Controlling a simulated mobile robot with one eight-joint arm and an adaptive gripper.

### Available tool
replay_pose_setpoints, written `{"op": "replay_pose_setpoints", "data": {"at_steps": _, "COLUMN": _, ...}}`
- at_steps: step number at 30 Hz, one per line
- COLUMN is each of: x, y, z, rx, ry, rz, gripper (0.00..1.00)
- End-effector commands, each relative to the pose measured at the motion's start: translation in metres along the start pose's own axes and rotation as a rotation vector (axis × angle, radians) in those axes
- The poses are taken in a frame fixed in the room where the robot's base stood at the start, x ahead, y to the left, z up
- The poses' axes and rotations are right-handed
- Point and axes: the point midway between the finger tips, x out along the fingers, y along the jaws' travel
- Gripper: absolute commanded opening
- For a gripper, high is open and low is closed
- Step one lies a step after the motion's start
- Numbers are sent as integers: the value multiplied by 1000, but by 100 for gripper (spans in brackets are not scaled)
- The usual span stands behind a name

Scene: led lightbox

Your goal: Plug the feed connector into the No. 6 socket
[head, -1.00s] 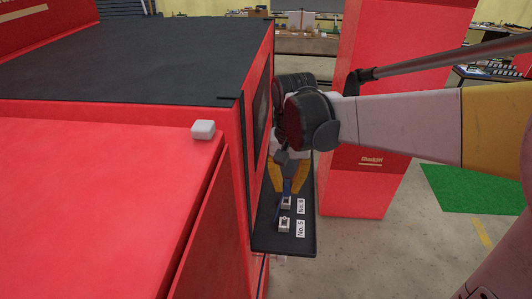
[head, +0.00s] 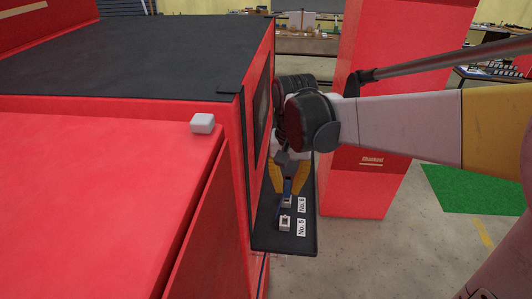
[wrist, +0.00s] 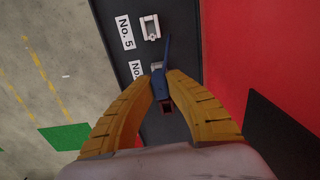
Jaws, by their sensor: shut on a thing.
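My gripper (head: 288,188) is shut on the blue feed connector (wrist: 159,86), its two yellow fingers on either side of it. In the head view the connector (head: 288,185) is right at the No. 6 socket (head: 287,201), a small pale block on the dark shelf. In the wrist view the connector overlaps the No. 6 socket (wrist: 157,66) and hides much of it. A thin blue lead runs from the connector toward No. 5. I cannot tell whether the connector is seated in the socket or only above it.
The No. 5 socket (head: 285,223) stands close by, nearer the shelf's front end, with its label beside it. The dark shelf (head: 265,240) is narrow, with a red cabinet wall (head: 258,65) along its left. A red cabinet (head: 365,185) stands at right. A white cube (head: 202,123) lies on the red top.

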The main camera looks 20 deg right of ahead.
Motion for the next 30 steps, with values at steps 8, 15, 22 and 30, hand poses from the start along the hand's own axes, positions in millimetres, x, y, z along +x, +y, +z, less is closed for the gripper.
{"op": "replay_pose_setpoints", "data": {"at_steps": 8, "x": 8, "y": 0, "z": 0, "rx": 0, "ry": 0, "rz": 0, "gripper": 0}}
{"op": "replay_pose_setpoints", "data": {"at_steps": 15, "x": 14, "y": 0, "z": 0, "rx": 0, "ry": 0, "rz": 0, "gripper": 0}}
{"op": "replay_pose_setpoints", "data": {"at_steps": 22, "x": 17, "y": 0, "z": 0, "rx": 0, "ry": 0, "rz": 0, "gripper": 33}}
{"op": "replay_pose_setpoints", "data": {"at_steps": 30, "x": 17, "y": 0, "z": 0, "rx": 0, "ry": 0, "rz": 0, "gripper": 36}}
